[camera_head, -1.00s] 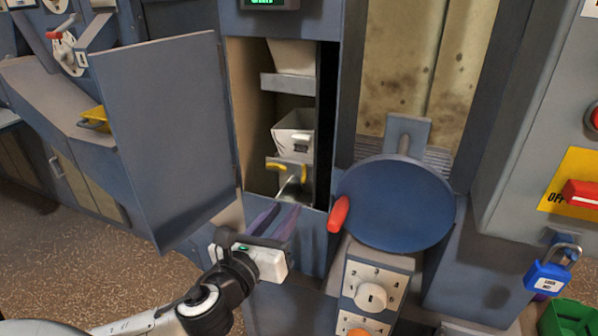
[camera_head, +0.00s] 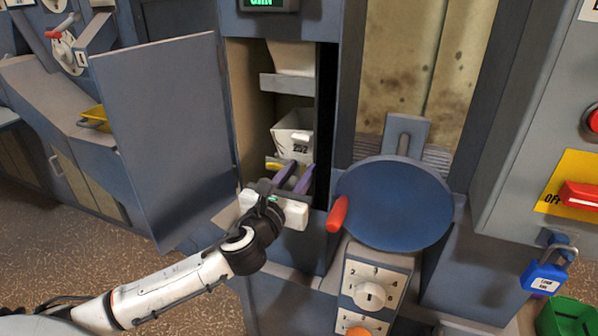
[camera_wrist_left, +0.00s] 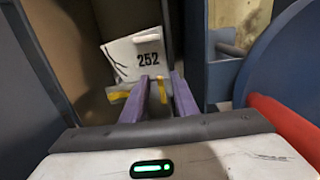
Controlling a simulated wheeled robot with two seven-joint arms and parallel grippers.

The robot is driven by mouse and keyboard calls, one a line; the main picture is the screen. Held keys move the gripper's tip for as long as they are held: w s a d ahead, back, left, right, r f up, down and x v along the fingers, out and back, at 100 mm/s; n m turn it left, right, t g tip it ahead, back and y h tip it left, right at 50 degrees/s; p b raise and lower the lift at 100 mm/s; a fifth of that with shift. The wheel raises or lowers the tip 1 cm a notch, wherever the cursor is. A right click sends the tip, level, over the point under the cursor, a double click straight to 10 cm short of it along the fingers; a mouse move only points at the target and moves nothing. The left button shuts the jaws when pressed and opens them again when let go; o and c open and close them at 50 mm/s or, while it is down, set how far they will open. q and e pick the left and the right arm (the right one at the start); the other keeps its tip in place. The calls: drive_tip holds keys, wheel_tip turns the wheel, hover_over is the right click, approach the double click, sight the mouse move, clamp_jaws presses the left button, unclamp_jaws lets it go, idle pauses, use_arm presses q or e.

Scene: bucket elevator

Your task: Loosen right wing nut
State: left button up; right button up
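The white bucket marked 252 (camera_head: 292,133) hangs in the open shaft and also shows in the wrist view (camera_wrist_left: 134,54). Below it is a bracket with yellow wing nuts. The left wing nut (camera_wrist_left: 118,96) lies outside my fingers, to their left; its yellow edge also shows in the head view (camera_head: 271,166). The right wing nut (camera_wrist_left: 162,90) shows in the gap between my purple fingers. My left gripper (camera_head: 296,172) reaches into the shaft opening and is open (camera_wrist_left: 162,78). I cannot tell whether either finger touches the nut. My right gripper is out of view.
An open blue door panel (camera_head: 165,140) stands left of the shaft. Right of it are a red handle (camera_head: 337,214) and a round blue disc (camera_head: 395,203), close to my gripper. A knob panel (camera_head: 371,290) sits below. A blue padlock (camera_head: 543,277) hangs far right.

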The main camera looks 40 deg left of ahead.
use_arm(q)
clamp_jaws()
